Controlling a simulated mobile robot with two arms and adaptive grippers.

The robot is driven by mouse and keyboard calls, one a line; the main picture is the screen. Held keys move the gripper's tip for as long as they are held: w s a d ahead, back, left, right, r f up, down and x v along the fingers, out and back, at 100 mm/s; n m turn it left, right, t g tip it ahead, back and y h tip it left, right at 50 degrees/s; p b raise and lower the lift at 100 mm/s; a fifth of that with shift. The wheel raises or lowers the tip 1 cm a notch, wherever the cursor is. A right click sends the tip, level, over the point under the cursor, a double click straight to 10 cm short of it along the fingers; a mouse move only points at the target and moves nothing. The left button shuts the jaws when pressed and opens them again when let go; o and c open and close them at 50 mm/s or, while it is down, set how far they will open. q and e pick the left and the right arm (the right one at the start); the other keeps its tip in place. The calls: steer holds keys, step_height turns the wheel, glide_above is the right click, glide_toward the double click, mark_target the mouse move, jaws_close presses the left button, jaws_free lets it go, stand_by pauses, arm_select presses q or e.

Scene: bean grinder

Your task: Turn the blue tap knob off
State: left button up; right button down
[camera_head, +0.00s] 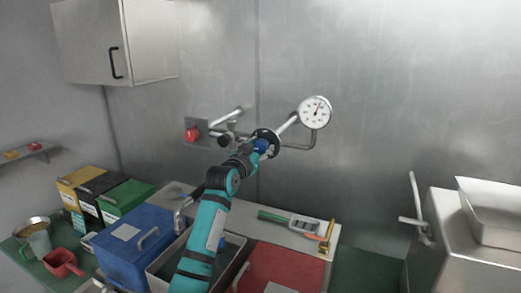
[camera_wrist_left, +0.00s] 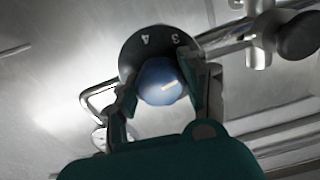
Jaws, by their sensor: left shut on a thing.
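The blue tap knob (camera_head: 262,145) sits on a dark round dial plate on the pipework at the back wall. In the left wrist view the blue knob (camera_wrist_left: 161,80) bears a pale pointer line, and the dial plate (camera_wrist_left: 133,50) behind it shows the marks 3 and 4. My left gripper (camera_wrist_left: 166,92) is shut on the knob, one finger on each side. In the head view my left gripper (camera_head: 254,150) reaches up to the knob and partly hides it. My right gripper is not in view.
A pressure gauge (camera_head: 315,112) is right of the knob. A red button (camera_head: 192,134) and a dark round knob (camera_head: 224,141) are to its left. Below are a blue bin (camera_head: 130,250), a red-topped bin (camera_head: 285,268) and a counter with a green-handled tool (camera_head: 290,222).

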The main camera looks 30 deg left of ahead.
arm_select(q)
steer(key=m, duration=0.3)
steer(key=shift+a+m, duration=0.1)
steer(key=shift+m, duration=0.2)
steer(key=m+p, duration=0.1)
steer(key=m, duration=0.3)
steer(key=shift+r+m, duration=0.1)
steer(key=shift+m, duration=0.2)
steer(key=m+p, duration=0.2)
steer(key=m, duration=0.1)
steer(key=shift+m, duration=0.3)
steer(key=m+p, duration=0.2)
steer(key=m, duration=0.1)
steer(key=shift+m, duration=0.3)
steer(key=m+p, duration=0.1)
steer(key=m, duration=0.2)
steer(key=shift+m+p, duration=0.55)
steer(key=shift+m, duration=0.15)
steer(key=shift+f, duration=0.2)
steer(key=o, duration=1.2)
steer(key=shift+r, duration=0.1)
